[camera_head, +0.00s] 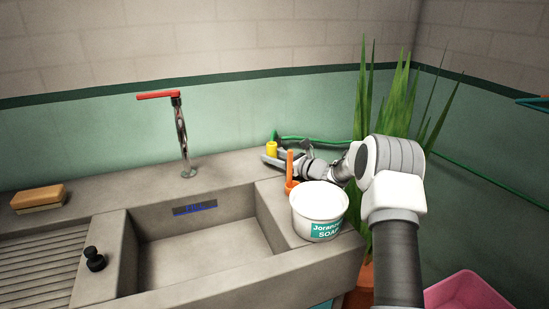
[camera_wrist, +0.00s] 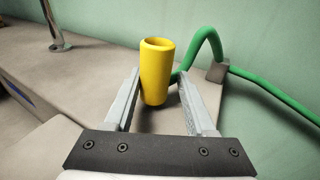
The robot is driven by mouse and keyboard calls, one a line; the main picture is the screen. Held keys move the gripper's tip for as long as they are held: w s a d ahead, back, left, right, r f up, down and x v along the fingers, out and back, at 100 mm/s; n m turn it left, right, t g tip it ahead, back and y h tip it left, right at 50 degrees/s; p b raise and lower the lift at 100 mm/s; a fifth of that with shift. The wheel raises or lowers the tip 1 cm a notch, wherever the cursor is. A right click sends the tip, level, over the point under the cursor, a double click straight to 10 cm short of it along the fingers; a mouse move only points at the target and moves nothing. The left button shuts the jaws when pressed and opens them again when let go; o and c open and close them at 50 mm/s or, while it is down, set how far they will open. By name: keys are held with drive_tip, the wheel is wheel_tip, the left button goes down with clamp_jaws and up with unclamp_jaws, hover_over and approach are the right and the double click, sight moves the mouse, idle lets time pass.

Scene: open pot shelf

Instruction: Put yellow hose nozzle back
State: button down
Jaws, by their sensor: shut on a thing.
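The yellow hose nozzle (camera_wrist: 156,75) is an upright yellow cylinder with an open top, between my two finger ends in the wrist view. My gripper (camera_wrist: 161,88) is shut on it from both sides. In the head view the nozzle (camera_head: 271,149) shows at the back of the counter, right of the tap, with my gripper (camera_head: 275,159) reaching to it from the right. A green hose (camera_wrist: 206,42) arches behind the nozzle; I cannot tell if its end joins the nozzle. The nozzle's lower end is partly hidden, so contact with the counter is unclear.
A white soap tub (camera_head: 319,212) and an orange-handled tool (camera_head: 290,168) stand close below my gripper. A tap with a red lever (camera_head: 158,95) rises to the left behind the sink basin (camera_head: 205,240). A grey block (camera_wrist: 217,72) holds the hose. A plant (camera_head: 392,110) stands behind my arm.

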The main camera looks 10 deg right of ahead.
drive_tip(key=shift+c, duration=1)
unclamp_jaws()
drive_tip(key=shift+s+f, duration=0.15)
drive_tip(key=shift+f, duration=0.7)
drive_tip(key=shift+r+p, duration=0.4)
drive_tip(key=shift+r, duration=0.05)
drive_tip(key=shift+s+d+r, duration=0.15)
drive_tip(key=shift+d+r, duration=0.05)
drive_tip(key=shift+d, duration=0.05)
drive_tip(key=v, duration=0.3)
drive_tip(key=p+v, duration=0.1)
drive_tip(key=v, duration=0.3)
drive_tip(key=p+v, duration=0.1)
drive_tip(key=v, duration=0.3)
drive_tip(key=shift+d+r, duration=0.1)
drive_tip(key=shift+r, duration=0.25)
